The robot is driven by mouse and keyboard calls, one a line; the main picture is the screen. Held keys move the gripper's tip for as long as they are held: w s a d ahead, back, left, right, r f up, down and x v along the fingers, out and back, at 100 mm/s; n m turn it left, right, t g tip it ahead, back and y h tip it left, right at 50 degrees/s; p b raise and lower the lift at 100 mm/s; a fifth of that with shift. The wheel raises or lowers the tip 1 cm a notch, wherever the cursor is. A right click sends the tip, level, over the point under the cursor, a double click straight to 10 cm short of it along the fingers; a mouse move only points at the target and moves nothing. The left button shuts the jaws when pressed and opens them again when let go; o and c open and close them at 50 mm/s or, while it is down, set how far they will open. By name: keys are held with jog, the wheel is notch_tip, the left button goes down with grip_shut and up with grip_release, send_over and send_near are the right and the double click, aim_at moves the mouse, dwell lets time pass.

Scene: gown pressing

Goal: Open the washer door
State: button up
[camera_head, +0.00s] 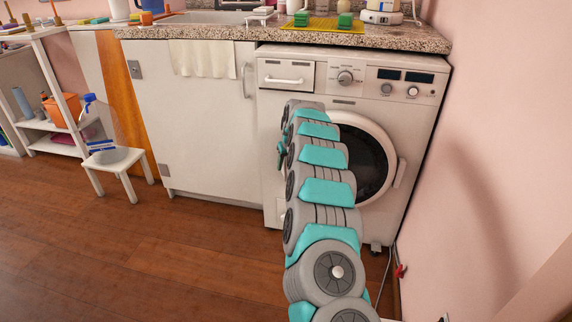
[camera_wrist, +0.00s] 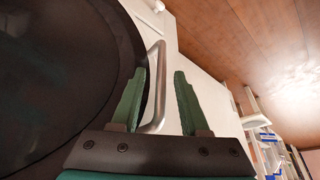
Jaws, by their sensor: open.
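The washer (camera_head: 425,110) stands under the counter. Its round door (camera_head: 390,135) has a white ring and dark glass and looks closed; my arm hides its left part. A pale bar handle (camera_head: 398,173) shows on the door's right side. My gripper (camera_head: 281,153) is at the washer's left part, mostly hidden behind my arm. In the wrist view my gripper (camera_wrist: 158,88) is open, with a pale bar (camera_wrist: 161,85) showing between its green fingers, beside large dark round glass (camera_wrist: 55,75). I cannot tell which handle this bar is, or whether the fingers touch it.
A white cabinet (camera_head: 200,120) with a grey handle (camera_head: 246,80) adjoins the washer on the left. A stool (camera_head: 117,160) with a jug (camera_head: 97,125) stands farther left. A pink wall (camera_head: 500,150) closes the right side. The wooden floor (camera_head: 140,245) in front is clear.

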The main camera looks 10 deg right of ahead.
grip_shut()
dwell(0.4)
dwell(1.1)
